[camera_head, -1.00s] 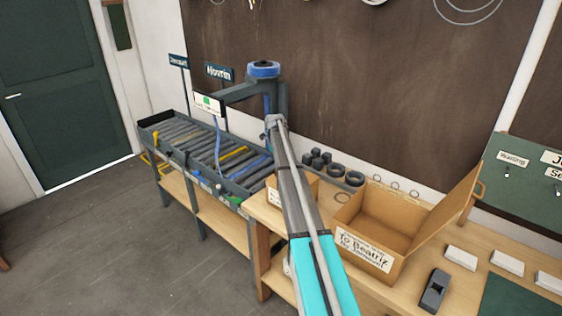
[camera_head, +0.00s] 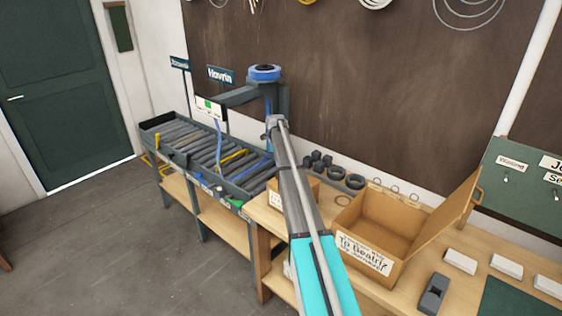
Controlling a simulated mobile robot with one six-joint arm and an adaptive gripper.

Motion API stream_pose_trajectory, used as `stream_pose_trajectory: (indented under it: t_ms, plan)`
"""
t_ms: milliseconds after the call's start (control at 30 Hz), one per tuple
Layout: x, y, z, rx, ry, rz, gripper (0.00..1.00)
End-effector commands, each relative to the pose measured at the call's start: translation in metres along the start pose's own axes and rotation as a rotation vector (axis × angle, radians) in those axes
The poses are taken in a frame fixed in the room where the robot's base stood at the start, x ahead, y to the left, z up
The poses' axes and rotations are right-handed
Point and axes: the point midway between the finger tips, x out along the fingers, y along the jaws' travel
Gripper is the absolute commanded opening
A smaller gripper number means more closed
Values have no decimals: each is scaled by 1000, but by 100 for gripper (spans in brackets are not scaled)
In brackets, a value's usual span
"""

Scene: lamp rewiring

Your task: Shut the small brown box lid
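An open brown cardboard box (camera_head: 345,225) stands on the wooden bench at the right, with handwriting on a white label that includes "To Beatriz". Its lid (camera_head: 446,214) stands up, tilted outward to the right, with a small ring-like pull at its outer edge. The visible inside looks empty. A smaller brown box (camera_head: 306,185) sits to its left, mostly hidden behind my arm, so I cannot tell the state of its lid. My teal and grey arm rises from the bottom centre, left of the open box. I cannot make out my gripper.
Black rings and cylinders (camera_head: 337,171) sit behind the boxes. A dark block-like tool (camera_head: 433,294) and white blocks (camera_head: 507,267) lie at the right front. A grey roller tray (camera_head: 205,155) stands at the left. Floor (camera_head: 130,240) at the lower left is clear.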

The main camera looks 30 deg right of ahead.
Motion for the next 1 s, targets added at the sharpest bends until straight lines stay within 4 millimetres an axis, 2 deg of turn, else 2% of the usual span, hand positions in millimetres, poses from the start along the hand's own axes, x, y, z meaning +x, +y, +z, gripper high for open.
stream_pose_trajectory:
  t_ms: [467, 1000]
  plan:
    - [-3, 0, 0, 0, 0, 0, 0]
    - [-42, -1, 5, 1, 0, 0, 0]
